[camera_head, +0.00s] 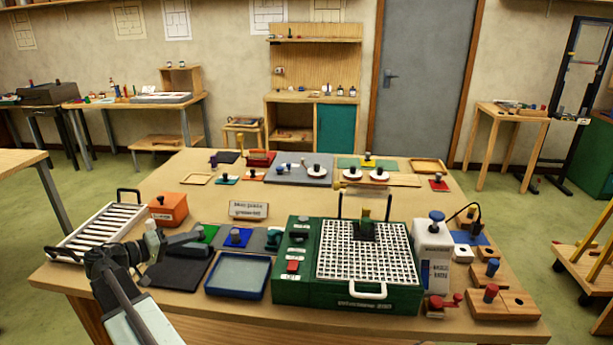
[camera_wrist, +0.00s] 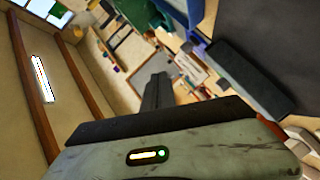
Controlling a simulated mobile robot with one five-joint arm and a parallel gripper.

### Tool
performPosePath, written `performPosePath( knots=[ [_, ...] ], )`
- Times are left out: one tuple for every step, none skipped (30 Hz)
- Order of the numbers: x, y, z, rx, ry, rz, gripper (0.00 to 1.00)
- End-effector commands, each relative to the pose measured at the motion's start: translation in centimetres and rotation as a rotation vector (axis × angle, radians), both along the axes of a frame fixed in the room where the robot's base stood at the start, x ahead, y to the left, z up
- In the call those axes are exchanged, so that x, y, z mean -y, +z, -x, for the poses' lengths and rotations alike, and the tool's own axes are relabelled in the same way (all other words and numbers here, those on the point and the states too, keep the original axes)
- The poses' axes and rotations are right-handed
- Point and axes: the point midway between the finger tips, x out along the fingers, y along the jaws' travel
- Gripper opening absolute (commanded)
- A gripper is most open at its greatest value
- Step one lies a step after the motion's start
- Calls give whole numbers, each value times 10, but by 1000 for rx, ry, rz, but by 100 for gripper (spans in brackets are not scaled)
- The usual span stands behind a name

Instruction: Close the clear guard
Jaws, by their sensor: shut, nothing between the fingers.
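The green grinder (camera_head: 290,255) stands at the front right of the table, with a white grid top (camera_head: 345,262). What looks like the clear guard (camera_head: 366,191) is a thin dark upright frame at the back edge of the grid, raised off it; its clear pane is hard to make out. A small olive-topped piece (camera_head: 365,225) stands on the grid near the back. A white handle (camera_head: 369,292) is on the grinder's front. My gripper (camera_head: 200,241) is shut and empty, well left of the grinder, above the table. Its dark fingers also show in the wrist view (camera_wrist: 157,92).
A blue-rimmed tray (camera_head: 238,275) lies between my gripper and the grinder. A white bottle (camera_head: 432,260) stands close by the grinder's right side. A white rack (camera_head: 100,228) and an orange box (camera_head: 168,209) are at the left. Several small pieces occupy the table's back.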

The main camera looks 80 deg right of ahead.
Motion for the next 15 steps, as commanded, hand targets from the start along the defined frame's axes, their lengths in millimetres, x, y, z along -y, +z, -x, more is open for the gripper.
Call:
performPosePath(
  knots=[
    [45, 26, 42, -28, -97, 70, 0],
    [66, 39, 68, -51, -148, 112, 0],
    [91, 56, 101, -80, -211, 163, 0],
    [107, 67, 126, -103, -257, 197, 0],
    [121, 78, 149, -125, -298, 230, 0],
    [136, 91, 178, -155, -347, 269, 0],
    [145, 100, 197, -177, -378, 294, 0],
    [152, 107, 214, -197, -407, 315, 0],
    [160, 115, 233, -219, -437, 339, 0],
    [164, 121, 245, -234, -456, 354, 0],
    [168, 124, 255, -246, -472, 366, 0],
    [171, 129, 264, -258, -486, 379, 0],
    [172, 131, 269, -264, -494, 384, 0],
    [173, 132, 273, -269, -499, 389, 0],
    [173, 133, 275, -273, -502, 392, 0]
  ],
)
